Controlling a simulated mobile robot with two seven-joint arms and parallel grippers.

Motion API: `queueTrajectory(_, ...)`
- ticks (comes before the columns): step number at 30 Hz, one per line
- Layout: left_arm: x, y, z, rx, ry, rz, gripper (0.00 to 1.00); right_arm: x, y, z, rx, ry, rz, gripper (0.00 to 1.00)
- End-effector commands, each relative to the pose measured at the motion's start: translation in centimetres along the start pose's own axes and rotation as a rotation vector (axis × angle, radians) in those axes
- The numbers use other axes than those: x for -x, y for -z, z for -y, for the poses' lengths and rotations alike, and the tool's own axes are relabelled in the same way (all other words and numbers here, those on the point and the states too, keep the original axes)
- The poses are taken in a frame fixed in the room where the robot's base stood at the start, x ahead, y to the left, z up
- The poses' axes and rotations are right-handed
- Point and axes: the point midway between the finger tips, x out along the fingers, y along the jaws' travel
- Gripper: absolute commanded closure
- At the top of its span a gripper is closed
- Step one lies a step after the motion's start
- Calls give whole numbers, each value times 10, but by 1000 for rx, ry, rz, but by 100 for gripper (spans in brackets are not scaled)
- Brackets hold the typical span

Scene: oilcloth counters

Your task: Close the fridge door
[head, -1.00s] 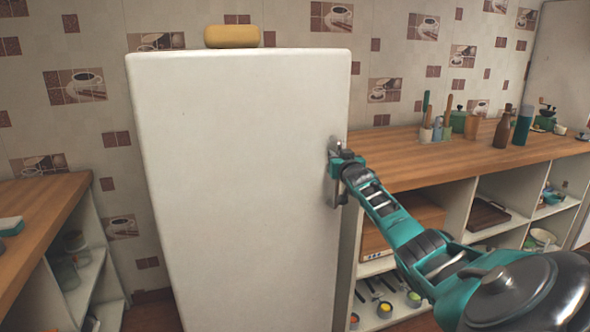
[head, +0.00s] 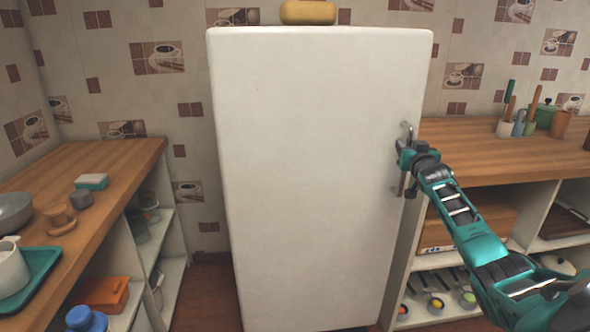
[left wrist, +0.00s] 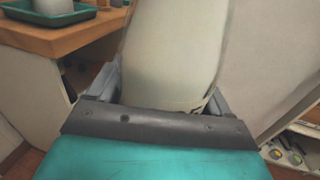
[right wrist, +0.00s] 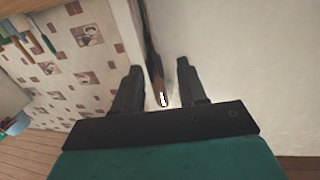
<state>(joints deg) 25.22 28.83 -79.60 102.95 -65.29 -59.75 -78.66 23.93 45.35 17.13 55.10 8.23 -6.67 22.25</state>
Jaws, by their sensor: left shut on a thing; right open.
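The white fridge (head: 310,170) stands against the tiled wall, and its door looks shut or nearly so, with no clear gap showing. Its metal handle (head: 408,190) is on the right edge of the door. My right gripper (head: 404,155) is at the upper part of the handle. In the right wrist view its two fingers (right wrist: 158,85) are apart, beside the pale door face; contact with the handle is unclear. In the left wrist view my left gripper (left wrist: 165,95) is shut on a large pale rounded object (left wrist: 172,55). The left arm does not show in the head view.
A yellow rounded item (head: 308,12) lies on top of the fridge. A wooden counter (head: 105,185) with a green tray (head: 40,275) is at left. Another counter (head: 475,160) with open shelves is at right. A strip of floor (head: 205,290) is free left of the fridge.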

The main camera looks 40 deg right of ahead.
Motion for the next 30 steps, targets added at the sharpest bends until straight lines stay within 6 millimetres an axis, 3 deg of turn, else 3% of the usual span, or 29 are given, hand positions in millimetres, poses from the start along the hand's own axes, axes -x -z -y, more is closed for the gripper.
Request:
queueTrajectory(18, -1, -16, 0, 1, 0, 7, 100, 72, 0, 0, 2, -1, 1, 59)
queueTrajectory(30, -1, -17, 0, 1, 0, 7, 100, 94, 1, -1, 2, -3, 0, 59)
